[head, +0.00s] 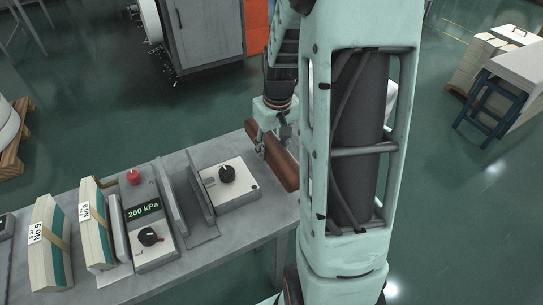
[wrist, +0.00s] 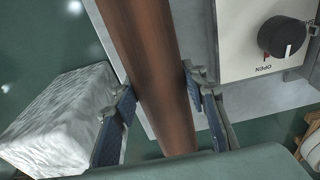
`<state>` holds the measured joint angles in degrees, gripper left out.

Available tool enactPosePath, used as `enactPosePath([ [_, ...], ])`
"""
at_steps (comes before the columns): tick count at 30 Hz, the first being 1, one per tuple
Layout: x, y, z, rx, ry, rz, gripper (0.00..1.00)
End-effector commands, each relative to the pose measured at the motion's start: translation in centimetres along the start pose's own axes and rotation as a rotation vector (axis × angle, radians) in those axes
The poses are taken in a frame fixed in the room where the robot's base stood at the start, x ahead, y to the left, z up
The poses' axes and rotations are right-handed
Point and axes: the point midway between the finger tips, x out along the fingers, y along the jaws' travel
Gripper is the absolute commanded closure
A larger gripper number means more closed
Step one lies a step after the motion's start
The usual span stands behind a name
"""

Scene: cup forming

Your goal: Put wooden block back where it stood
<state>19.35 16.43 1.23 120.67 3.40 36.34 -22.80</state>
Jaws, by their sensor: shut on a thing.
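The wooden block (head: 285,170) is a long reddish-brown bar at the right end of the grey table (head: 262,222), beside the control box with the black knob. My gripper (head: 272,138) is over the block with its fingers down on either side. In the wrist view the block (wrist: 155,70) runs up the picture between the two blue-padded fingers (wrist: 163,92), which are shut on it. I cannot tell whether the block rests on the table or hangs just above it. My arm hides part of the area to its right.
A white box with a black knob (head: 227,173) stands close left of the block. A pale wrapped block (wrist: 60,120) shows left in the wrist view.

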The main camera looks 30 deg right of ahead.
Motion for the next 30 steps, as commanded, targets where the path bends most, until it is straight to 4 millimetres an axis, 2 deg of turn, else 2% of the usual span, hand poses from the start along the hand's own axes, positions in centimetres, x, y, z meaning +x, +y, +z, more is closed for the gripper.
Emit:
enactPosePath([
  [3,1.3,0.6,-0.4,0.002,0.001,0.0,1.0],
  [9,3.7,0.5,-0.1,0.001,0.001,0.0,1.0],
  [23,4.2,0.5,0.0,0.0,0.002,0.0,1.0],
  [24,4.2,0.5,0.1,0.0,0.0,0.0,0.57],
  [28,4.1,0.4,0.1,0.0,0.0,0.0,0.43],
  [30,4.1,0.4,0.1,0.0,0.0,0.0,0.43],
])
